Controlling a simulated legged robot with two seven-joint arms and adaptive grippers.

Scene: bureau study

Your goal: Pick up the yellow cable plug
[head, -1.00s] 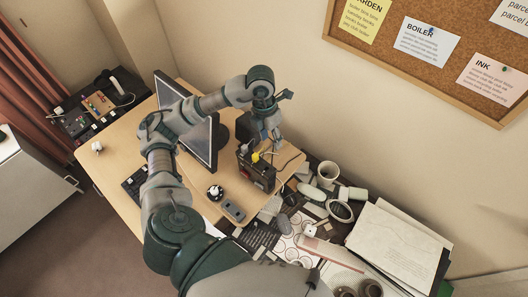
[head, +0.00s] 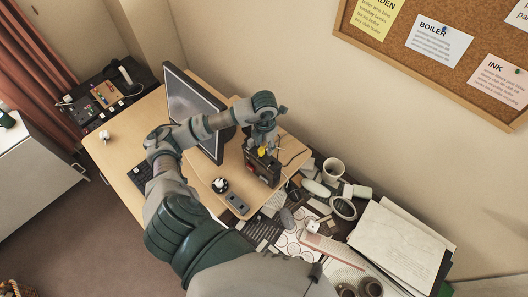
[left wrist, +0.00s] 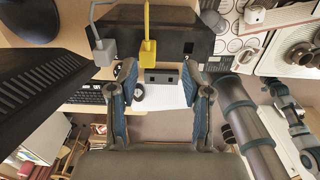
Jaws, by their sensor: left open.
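The yellow cable plug (head: 262,151) stands at the top of a dark box (head: 262,172) on the wooden desk. In the left wrist view the yellow plug (left wrist: 148,52) and its cable show against the black box (left wrist: 190,38). A grey plug (left wrist: 103,52) is beside it on the left. My left gripper (head: 265,138) is at the plug in the head view, partly covering the box. In the left wrist view its open fingers (left wrist: 158,85) are empty, with the yellow plug just beyond them, between their lines. Contact is not visible.
A monitor (head: 194,110) stands close to the left of my left forearm.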

